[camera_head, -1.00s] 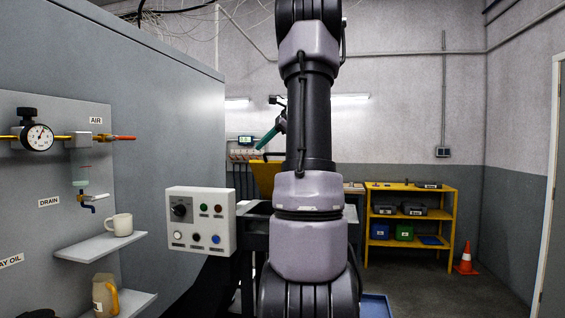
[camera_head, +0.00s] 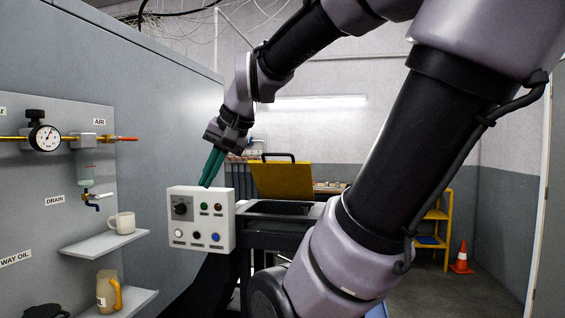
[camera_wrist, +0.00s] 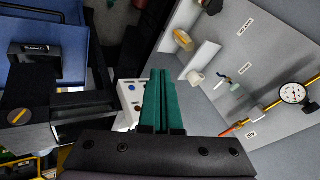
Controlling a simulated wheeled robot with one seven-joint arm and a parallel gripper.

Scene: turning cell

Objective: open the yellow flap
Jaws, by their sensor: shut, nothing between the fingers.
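The yellow flap (camera_head: 283,181) stands raised and leaning a little back, with a black handle (camera_head: 279,156) along its top edge. A dark opening (camera_head: 280,208) in a black-framed housing lies in front of it. My gripper (camera_head: 209,178) is shut and empty, its teal fingers pointing down just above and behind the control box, to the left of the flap and apart from it. In the wrist view my gripper (camera_wrist: 162,85) shows its fingers pressed together beside the control box. I cannot make out the flap for sure in the wrist view.
The white control box (camera_head: 201,220) with knob and buttons stands close to the fingers. A grey panel on the left carries a gauge (camera_head: 44,138), a mug (camera_head: 122,223) and a jug (camera_head: 109,290) on shelves. A yellow rack (camera_head: 446,230) and a traffic cone (camera_head: 461,258) stand back right.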

